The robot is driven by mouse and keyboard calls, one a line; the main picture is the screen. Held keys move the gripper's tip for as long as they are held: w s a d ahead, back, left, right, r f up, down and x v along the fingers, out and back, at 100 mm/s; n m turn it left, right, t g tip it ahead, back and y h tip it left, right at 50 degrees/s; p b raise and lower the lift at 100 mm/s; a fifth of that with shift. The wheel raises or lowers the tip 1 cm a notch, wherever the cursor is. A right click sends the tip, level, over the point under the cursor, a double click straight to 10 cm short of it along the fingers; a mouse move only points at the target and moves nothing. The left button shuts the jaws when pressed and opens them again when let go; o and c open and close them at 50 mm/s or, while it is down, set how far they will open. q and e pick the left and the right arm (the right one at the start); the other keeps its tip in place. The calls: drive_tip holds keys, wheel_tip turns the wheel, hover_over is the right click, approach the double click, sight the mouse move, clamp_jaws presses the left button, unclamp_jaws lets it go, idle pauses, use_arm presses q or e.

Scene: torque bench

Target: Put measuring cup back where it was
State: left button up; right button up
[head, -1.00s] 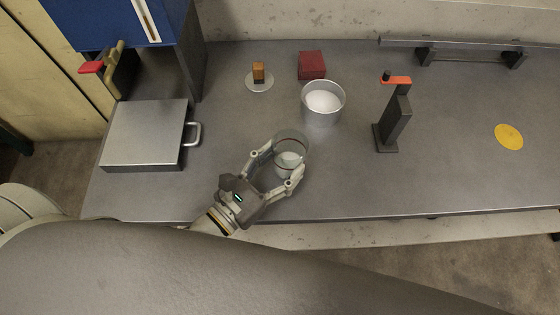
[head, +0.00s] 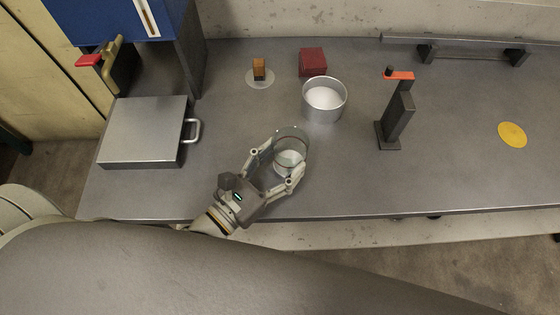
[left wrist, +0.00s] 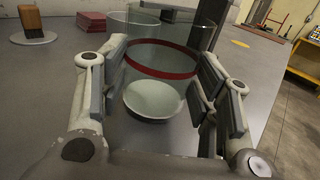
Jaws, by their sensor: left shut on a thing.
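The measuring cup (head: 292,147) is a clear glass cylinder with a red band and some white content at its bottom. My left gripper (head: 278,163) is shut around its sides, near the front edge of the bench. In the left wrist view the cup (left wrist: 160,62) stands upright between the fingers of the gripper (left wrist: 158,95), with the red band level with the fingertips. Whether its base touches the bench cannot be told. My right gripper is not in view.
A metal pot with white content (head: 324,100) stands just behind the cup. A dark stand with an orange top (head: 396,115) is to its right.

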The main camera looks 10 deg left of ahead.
sight(280, 171)
use_arm(q)
drive_tip(key=shift+s+f, duration=0.25)
drive_tip(key=shift+f, duration=0.85)
drive_tip(key=o, duration=1.3)
drive_tip(key=shift+s+a+f, duration=0.1)
drive_tip(key=shift+s+a, duration=0.2)
drive_tip(key=shift+s, duration=0.35)
drive_tip(key=v, duration=0.3)
drive_tip(key=r+v, duration=0.1)
drive_tip(key=v, duration=0.5)
drive_tip(key=shift+s+a+r, duration=0.25)
drive_tip(key=shift+a+r, duration=0.15)
drive_tip(key=shift+s+r, duration=0.2)
drive_tip(key=shift+s, duration=0.05)
